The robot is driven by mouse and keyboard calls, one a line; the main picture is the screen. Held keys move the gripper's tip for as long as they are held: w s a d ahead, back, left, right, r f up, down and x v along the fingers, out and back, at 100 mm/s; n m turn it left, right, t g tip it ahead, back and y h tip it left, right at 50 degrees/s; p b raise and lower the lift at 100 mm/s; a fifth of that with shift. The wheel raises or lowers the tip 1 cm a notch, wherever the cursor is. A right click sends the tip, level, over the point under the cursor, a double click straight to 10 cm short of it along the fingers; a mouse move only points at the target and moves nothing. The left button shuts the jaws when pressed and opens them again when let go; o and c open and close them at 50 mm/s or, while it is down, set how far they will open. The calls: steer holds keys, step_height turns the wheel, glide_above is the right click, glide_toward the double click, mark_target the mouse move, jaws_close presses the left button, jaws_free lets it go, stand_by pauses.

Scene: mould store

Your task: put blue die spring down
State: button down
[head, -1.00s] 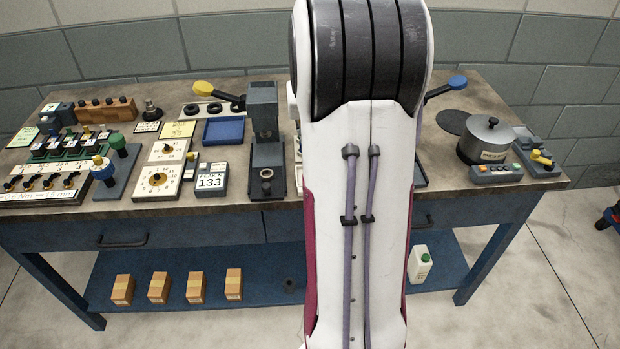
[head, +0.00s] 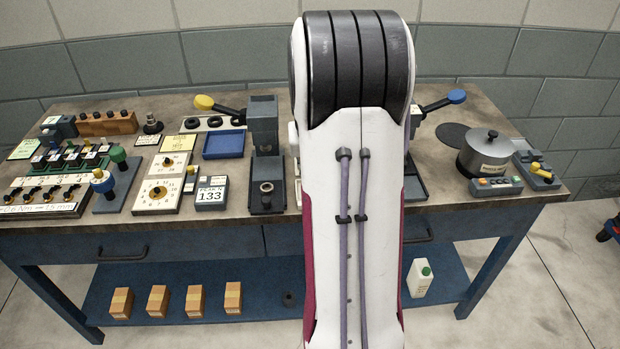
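I cannot make out a blue die spring in the head view. My gripper is not in view; my own arm fills the middle of the picture and hides part of the bench (head: 255,228) behind it. A shallow blue tray (head: 223,145) lies on the bench left of my arm, and it looks empty. A dark press-like fixture (head: 264,125) with a yellow-knobbed lever stands just left of my arm. I cannot tell what my gripper holds, if anything.
A grey pot (head: 483,152) and a control box (head: 496,186) stand at the bench's right. Several small boxes (head: 157,300) and a white bottle (head: 420,278) stand on the lower shelf.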

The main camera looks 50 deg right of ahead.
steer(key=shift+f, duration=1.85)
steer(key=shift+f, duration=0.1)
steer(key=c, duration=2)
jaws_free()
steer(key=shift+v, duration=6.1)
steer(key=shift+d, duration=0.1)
